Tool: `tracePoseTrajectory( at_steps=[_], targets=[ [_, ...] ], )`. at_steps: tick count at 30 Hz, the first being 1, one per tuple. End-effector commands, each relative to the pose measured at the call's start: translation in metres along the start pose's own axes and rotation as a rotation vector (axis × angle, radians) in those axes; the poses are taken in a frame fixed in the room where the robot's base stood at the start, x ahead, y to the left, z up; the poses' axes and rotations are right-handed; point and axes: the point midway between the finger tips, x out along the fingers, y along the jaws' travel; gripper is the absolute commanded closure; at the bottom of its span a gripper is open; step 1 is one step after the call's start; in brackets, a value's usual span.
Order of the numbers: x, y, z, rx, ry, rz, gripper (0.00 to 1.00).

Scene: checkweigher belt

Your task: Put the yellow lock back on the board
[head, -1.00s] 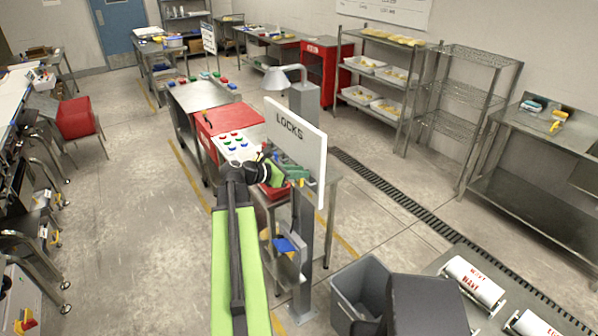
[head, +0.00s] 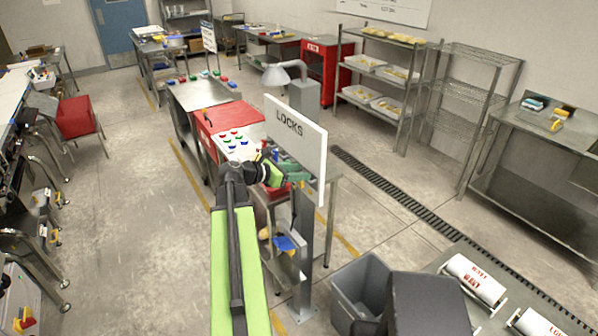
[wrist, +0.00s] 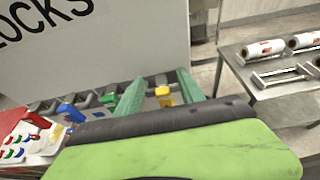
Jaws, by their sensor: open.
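The yellow lock (wrist: 163,92) shows in the wrist view between the two green fingers of my gripper (wrist: 160,79). The fingers are open, one on each side of it. I see no finger touching it, and I cannot tell how far beyond the tips it lies. The white board (wrist: 90,40) marked LOCKS stands upright just above and to the left of the fingers. The lock cannot be made out clearly there.
A panel with coloured buttons (head: 238,143) and a red surface (head: 228,117) are close by. A grey bin (head: 360,287) stands at the lower right.

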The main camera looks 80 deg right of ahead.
Motion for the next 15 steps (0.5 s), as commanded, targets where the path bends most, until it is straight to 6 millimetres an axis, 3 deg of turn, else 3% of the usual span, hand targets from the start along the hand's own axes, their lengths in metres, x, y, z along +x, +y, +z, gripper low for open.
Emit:
tracePoseTrajectory(
  at_steps=[15],
  targets=[
    [-0.133,0.0,0.004,-0.001,0.0,0.003,0.55]
  ],
)
